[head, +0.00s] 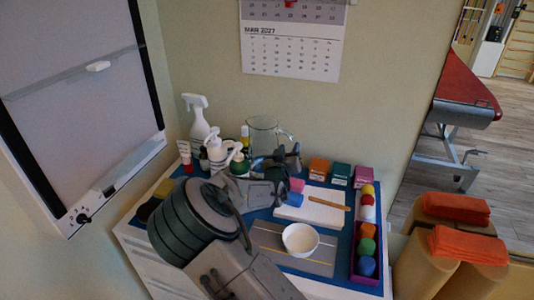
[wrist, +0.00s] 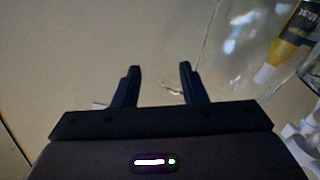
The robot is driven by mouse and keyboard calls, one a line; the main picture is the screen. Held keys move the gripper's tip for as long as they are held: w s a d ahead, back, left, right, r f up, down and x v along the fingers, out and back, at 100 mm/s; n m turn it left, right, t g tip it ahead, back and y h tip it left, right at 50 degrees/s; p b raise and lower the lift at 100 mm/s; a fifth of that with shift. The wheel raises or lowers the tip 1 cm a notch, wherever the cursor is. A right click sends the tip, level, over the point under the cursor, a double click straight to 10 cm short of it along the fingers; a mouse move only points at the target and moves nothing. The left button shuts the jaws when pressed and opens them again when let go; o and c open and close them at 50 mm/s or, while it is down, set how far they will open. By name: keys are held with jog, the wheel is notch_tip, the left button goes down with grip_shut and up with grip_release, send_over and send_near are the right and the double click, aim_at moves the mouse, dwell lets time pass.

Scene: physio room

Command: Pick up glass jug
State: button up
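The glass jug (head: 262,134) is clear and stands upright at the back of the table, near the wall, with its handle to the right. My gripper (head: 284,158) is in front of the jug's lower right side in the head view and hides part of it. In the wrist view my gripper (wrist: 157,70) is open, with its two dark fingers apart. The curved clear glass of the jug (wrist: 222,45) fills the upper right there, just beyond the right finger. Nothing solid shows between the fingers. I cannot tell whether a finger touches the glass.
White spray and pump bottles (head: 199,120) crowd the left of the jug. Small boxes (head: 319,169) stand to the right. A white bowl (head: 300,239), a paper pad (head: 318,212) and a tray of coloured balls (head: 367,245) lie in front. The wall (head: 390,90) is close behind.

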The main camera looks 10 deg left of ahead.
aim_at(292, 143)
jog(key=w, duration=0.2)
jog(key=w+d, duration=0.1)
jog(key=w, duration=0.1)
jog(key=shift+w+d+p, duration=0.1)
jog(key=shift+w+p, duration=0.25)
jog(key=shift+p, duration=0.05)
grip_shut()
dwell(1.0)
jog(key=shift+r, duration=0.2)
